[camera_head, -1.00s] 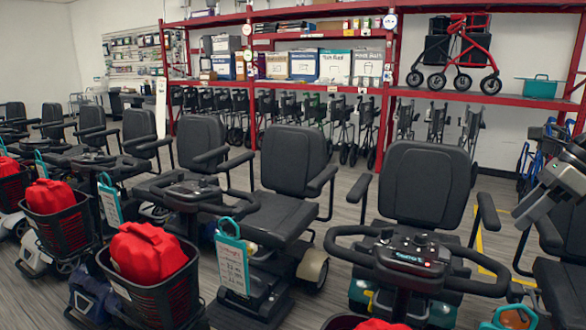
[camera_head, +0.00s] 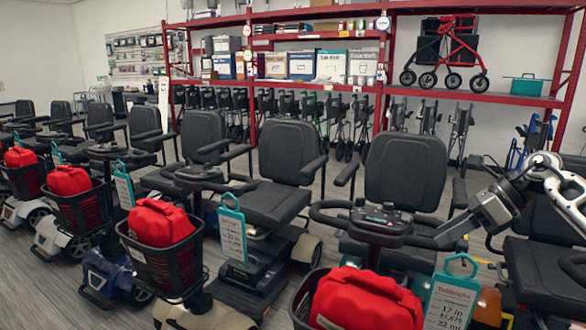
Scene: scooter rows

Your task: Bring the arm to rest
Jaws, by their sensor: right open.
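My right gripper (camera_head: 443,232) comes in from the right edge in the head view, with its grey and black arm links behind it. Its fingers point down and to the left, in front of the right scooter's seat (camera_head: 405,170). It is open and I see nothing in it. It looks apart from the seat and handlebar, though the depth is hard to judge. My left gripper is not in view.
Black mobility scooters stand in a row, with red bags (camera_head: 365,300) in front baskets and teal-edged price tags (camera_head: 453,292). Handlebars (camera_head: 380,218) and another seat (camera_head: 545,270) are close to my right arm. Red shelving (camera_head: 470,95) stands behind, over folded walkers.

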